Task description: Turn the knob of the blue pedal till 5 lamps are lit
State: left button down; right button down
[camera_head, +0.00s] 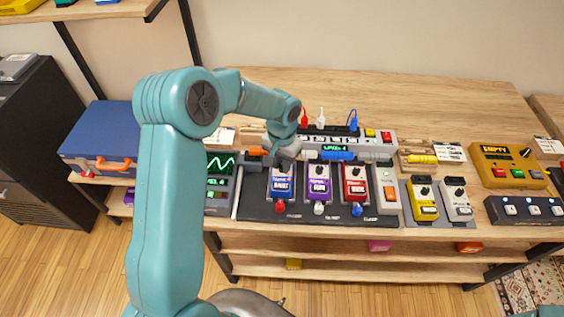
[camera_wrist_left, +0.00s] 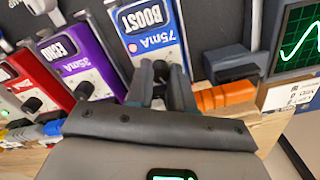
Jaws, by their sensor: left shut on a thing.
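The blue pedal (camera_head: 282,187), labelled BOOST, stands at the left end of the row on the dark pedalboard. It also shows at the top of the left wrist view (camera_wrist_left: 145,25), marked 75mA. My left gripper (camera_head: 287,155) is over its top end. In the left wrist view the fingers (camera_wrist_left: 162,85) are close together and shut at the pedal's edge, where its knob is hidden between or behind them. A unit with a green-lit display (camera_head: 335,148) stands behind the pedals. I cannot make out how many lamps are lit. My right gripper is out of view.
A purple pedal (camera_head: 319,185) and a red pedal (camera_head: 355,185) stand close to the right of the blue one. A scope with a green wave (camera_head: 219,163) stands to the left. An orange plug (camera_wrist_left: 225,95) is beside the fingers. Yellow and white pedals stand further right.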

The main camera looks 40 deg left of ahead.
pick_arm(q)
jog(key=shift+m+b, duration=0.35)
jog(key=shift+m, duration=2.35)
jog(key=c, duration=1)
grip_release()
jog(key=shift+w, duration=0.1)
